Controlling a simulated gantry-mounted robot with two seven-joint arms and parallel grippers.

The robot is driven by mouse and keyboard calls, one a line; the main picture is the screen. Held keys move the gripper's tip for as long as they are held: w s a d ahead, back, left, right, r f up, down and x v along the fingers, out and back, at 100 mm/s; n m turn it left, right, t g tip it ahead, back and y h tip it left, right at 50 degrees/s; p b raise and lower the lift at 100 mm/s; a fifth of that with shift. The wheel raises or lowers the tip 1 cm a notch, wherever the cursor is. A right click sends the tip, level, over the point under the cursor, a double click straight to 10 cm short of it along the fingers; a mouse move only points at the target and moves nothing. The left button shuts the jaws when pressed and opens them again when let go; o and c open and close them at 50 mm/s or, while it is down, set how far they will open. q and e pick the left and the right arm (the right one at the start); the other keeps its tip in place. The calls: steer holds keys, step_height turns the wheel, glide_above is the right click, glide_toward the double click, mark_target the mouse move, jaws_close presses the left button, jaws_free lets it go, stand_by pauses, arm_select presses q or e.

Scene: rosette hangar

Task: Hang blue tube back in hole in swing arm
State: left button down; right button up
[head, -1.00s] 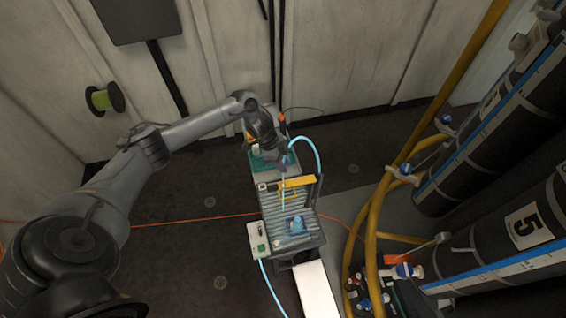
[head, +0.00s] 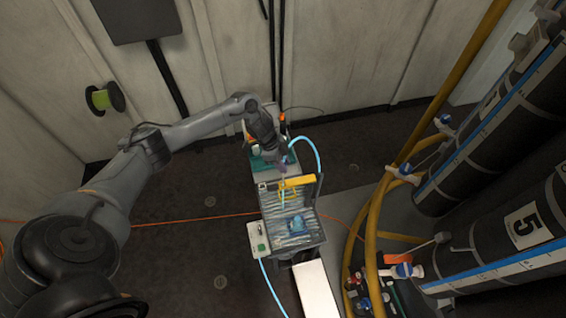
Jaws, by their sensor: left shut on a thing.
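The yellow swing arm (head: 300,182) lies across the ribbed tray of the bench unit, in the middle of the head view. The light blue tube (head: 318,152) arcs from the back of the unit down its right side. A short pale blue length (head: 282,200) hangs below the left end of the swing arm. My left gripper (head: 284,172) points down just above that end and is shut on the blue tube, though the jaws are small and partly blurred. The hole in the swing arm is too small to make out. My right gripper is not in view.
The ribbed tray (head: 275,228) holds a blue object (head: 297,224). A pale control box (head: 258,240) is on its left side. Large black cylinders (head: 500,225) and yellow pipes (head: 372,240) stand at right. The dark floor to the left is open, crossed by an orange cable (head: 190,218).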

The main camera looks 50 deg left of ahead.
arm_select(q)
steer(key=shift+f, duration=0.25)
steer(key=shift+f+b, duration=0.55)
steer(key=shift+f, duration=0.45)
steer(key=shift+f+b, duration=0.3)
steer(key=shift+b, duration=0.1)
steer(key=shift+f+b, duration=1.05)
steer(key=shift+f, duration=0.85)
